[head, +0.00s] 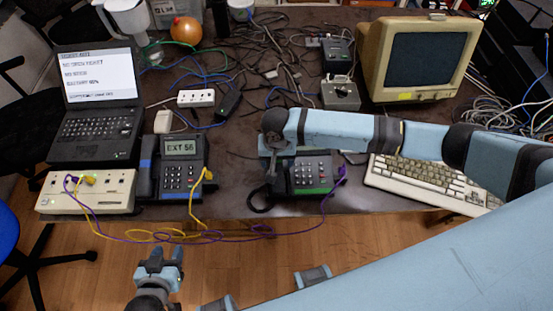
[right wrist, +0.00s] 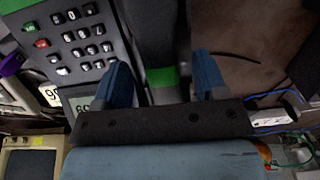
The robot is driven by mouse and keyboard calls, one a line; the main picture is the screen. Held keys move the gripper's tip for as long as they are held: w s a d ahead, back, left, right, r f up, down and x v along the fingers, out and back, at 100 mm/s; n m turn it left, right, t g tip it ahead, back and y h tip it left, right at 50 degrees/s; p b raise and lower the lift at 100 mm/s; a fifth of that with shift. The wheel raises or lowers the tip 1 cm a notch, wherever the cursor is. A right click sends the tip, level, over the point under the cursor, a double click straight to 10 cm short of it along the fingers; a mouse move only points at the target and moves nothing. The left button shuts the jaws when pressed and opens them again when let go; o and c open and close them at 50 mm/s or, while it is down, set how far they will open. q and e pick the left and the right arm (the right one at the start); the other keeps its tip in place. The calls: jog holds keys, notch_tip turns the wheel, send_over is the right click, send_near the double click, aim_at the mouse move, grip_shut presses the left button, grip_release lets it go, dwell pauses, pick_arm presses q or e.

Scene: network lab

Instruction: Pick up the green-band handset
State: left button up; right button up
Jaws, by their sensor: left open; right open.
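The green-band handset (right wrist: 155,35) is dark with a bright green band (right wrist: 163,77) in the right wrist view. It lies along the side of its desk phone's keypad (right wrist: 80,40). My right gripper (right wrist: 162,68) is open, with one finger on each side of the handset near the band; I cannot tell whether they touch it. In the head view, this phone (head: 310,176) stands at the table's front edge, and my right arm hides its handset and upper part. My left gripper (head: 163,258) is open and empty in front of the table, above the floor.
A second phone (head: 181,178) with an "EXT 56" screen stands to the left, beside a beige box (head: 88,192). Yellow and purple cables (head: 160,236) hang off the front edge. A keyboard (head: 430,180) and a monitor (head: 415,62) are to the right. A laptop (head: 97,125) is at the left.

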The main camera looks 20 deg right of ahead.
jog(key=shift+f, duration=0.75)
jog(key=c, duration=1.1)
